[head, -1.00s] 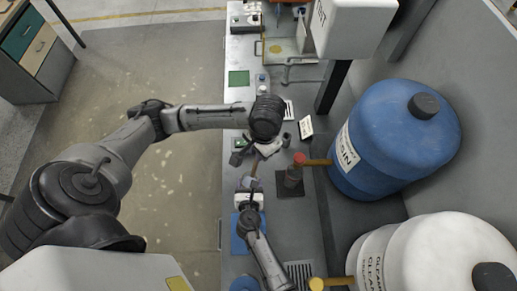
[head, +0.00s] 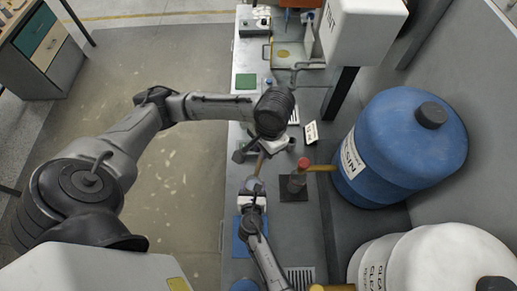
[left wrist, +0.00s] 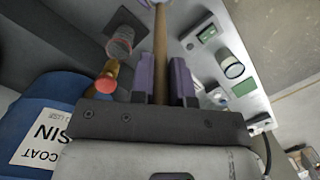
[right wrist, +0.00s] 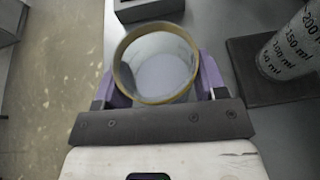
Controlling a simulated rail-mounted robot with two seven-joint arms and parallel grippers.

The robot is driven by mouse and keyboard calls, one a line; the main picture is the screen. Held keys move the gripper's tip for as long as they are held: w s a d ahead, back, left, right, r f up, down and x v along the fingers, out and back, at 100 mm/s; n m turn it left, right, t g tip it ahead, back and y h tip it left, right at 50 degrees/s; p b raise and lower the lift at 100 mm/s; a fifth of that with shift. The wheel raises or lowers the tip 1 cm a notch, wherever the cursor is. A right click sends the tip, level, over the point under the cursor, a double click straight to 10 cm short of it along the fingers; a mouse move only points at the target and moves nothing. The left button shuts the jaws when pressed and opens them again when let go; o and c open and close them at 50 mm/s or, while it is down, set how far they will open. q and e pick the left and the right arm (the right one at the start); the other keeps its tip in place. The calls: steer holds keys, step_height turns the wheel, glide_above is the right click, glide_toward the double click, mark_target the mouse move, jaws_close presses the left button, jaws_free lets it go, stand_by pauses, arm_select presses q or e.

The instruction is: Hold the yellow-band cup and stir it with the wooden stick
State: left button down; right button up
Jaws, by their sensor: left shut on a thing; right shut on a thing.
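The wooden stick (left wrist: 160,48) is clamped between the purple fingers of my left gripper (left wrist: 165,60) and runs out through the top of the left wrist view. In the head view, the stick (head: 260,164) shows below my left gripper (head: 262,150), angled toward the cup. The yellow-band cup (right wrist: 158,99) is held upright between the purple fingers of my right gripper (right wrist: 158,66). Its interior looks pale, and no stick shows inside it in the right wrist view. In the head view my right gripper (head: 253,196) is just below the stick's lower end; the exact gap is unclear.
A blue drum (head: 405,145) and white drums (head: 450,260) fill the right side. A graduated beaker (right wrist: 295,48) stands on a dark pad. A green square (head: 245,80) lies farther up the bench.

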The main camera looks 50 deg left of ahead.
steer(key=o, duration=0.9)
steer(key=v, duration=1.2)
steer(key=shift+r, duration=0.1)
